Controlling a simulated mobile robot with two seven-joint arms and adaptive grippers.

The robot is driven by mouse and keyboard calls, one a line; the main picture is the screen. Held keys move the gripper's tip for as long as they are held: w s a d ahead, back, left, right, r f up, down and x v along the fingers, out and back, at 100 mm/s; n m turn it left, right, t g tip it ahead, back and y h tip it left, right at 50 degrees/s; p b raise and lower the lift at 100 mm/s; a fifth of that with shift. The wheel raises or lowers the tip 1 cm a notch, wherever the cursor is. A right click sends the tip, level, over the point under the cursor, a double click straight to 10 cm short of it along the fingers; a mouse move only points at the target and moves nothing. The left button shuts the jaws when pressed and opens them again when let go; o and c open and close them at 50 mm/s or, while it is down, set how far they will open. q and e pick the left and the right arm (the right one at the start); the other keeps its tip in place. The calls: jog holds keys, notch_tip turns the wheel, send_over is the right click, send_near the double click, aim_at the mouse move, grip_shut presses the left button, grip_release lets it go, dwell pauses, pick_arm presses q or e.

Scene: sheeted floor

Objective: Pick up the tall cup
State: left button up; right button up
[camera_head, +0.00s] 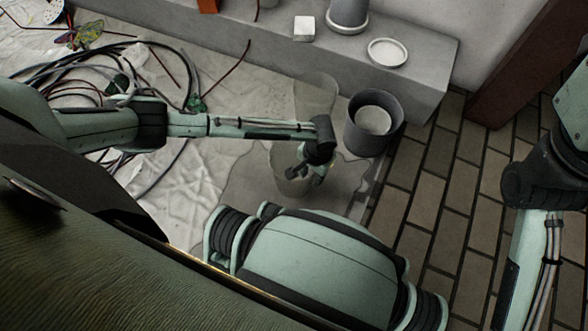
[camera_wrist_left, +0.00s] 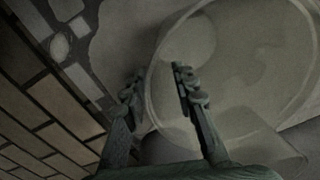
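A clear cup (camera_head: 283,178) stands on the floor beside my left gripper (camera_head: 308,172) in the head view. A second clear cup (camera_head: 315,90) stands further back, near the ledge. Both are faint, and I cannot tell for sure which is the tall cup. In the left wrist view a large clear cup (camera_wrist_left: 255,65) fills the right side. The fingers of my left gripper (camera_wrist_left: 158,76) are apart there. One finger overlaps the cup's opening and the other lies outside its left rim; contact is unclear. My right gripper is out of view.
A dark grey pot (camera_head: 354,133) stands right of the cups. A grey ledge (camera_head: 425,75) behind bears a white dish (camera_head: 388,52), a white block (camera_head: 304,28) and another pot (camera_head: 349,12). Cables (camera_head: 60,65) lie at left. Brick paving (camera_head: 420,190) at right is mostly clear.

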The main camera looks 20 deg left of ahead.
pick_arm(q)
grip_shut()
jog(key=shift+r, duration=0.15)
